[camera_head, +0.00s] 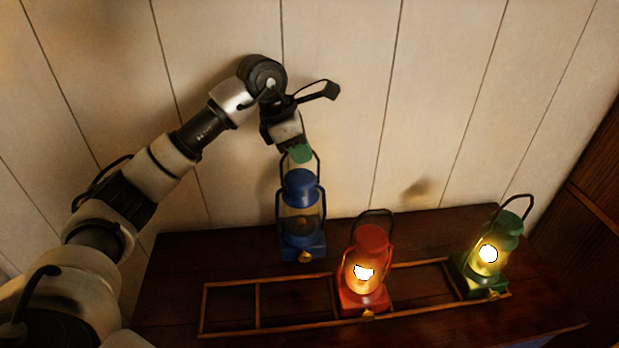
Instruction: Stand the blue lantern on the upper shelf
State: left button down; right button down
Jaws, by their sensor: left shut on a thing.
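The blue lantern (301,184) is unlit and upright, toward the back of a dark wooden top (170,268). My left gripper (299,152) is above it, shut on the top of its wire handle, where a small green part shows. The lantern's base is behind the low wooden rail frame; I cannot tell whether it touches the top or hangs just above it. My right gripper is not in view. I cannot tell from this view whether this dark top is the upper shelf.
A lit red lantern (371,241) stands in the rail frame (203,308), close on the right. A lit green lantern (505,225) stands at the frame's right end. The frame's left compartments are empty. A pale plank wall (340,110) rises behind; dark woodwork (590,190) is at right.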

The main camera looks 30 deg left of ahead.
aim_at(305, 176)
pick_arm(q)
jog(key=shift+f+p, duration=0.5)
jog(key=shift+f, duration=1.7)
jog(key=shift+f, duration=0.1)
jog(key=shift+f, duration=0.15)
jog(key=c, duration=1.3)
grip_release()
jog(key=shift+o, duration=0.2)
